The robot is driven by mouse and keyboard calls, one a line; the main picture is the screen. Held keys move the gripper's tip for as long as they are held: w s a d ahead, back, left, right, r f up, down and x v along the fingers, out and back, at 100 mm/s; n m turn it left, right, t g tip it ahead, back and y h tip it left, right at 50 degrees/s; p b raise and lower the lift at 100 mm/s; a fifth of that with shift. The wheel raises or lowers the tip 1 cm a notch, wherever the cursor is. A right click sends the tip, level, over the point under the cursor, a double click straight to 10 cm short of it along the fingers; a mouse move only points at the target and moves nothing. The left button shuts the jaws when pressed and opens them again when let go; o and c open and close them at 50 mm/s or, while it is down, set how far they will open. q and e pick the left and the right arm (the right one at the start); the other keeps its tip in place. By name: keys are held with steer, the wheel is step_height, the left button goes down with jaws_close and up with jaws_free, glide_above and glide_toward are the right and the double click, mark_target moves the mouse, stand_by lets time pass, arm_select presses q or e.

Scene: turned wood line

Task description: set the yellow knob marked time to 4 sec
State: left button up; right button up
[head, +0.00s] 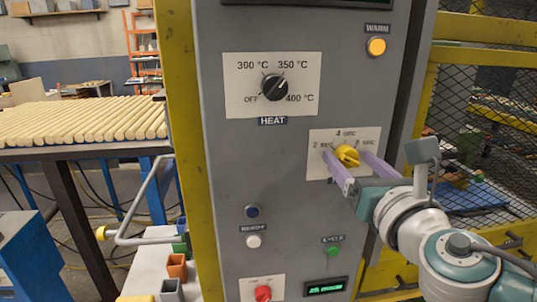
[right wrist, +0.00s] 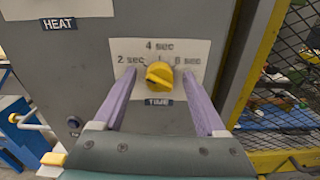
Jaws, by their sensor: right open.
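The yellow knob marked time (head: 347,155) sits on a white dial plate (head: 318,138) on the grey panel, with 2 sec at left, 4 sec at top and a third label at right. It also shows in the right wrist view (right wrist: 160,75), above the TIME label (right wrist: 159,102). Its ridge looks tilted off upright; I cannot tell for sure which mark it points to. My right gripper (head: 346,160) is open, its two purple fingers standing on either side of the knob with gaps visible in the wrist view. My left gripper is not in view.
The black HEAT knob (head: 274,87) is above left. A lit WARM lamp (head: 376,47) is at upper right. A green button (head: 333,251), white button (head: 253,242) and red knob (head: 263,293) are below. Yellow-framed mesh (head: 480,130) stands at right.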

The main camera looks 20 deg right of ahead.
jaws_close()
stand_by(0.7)
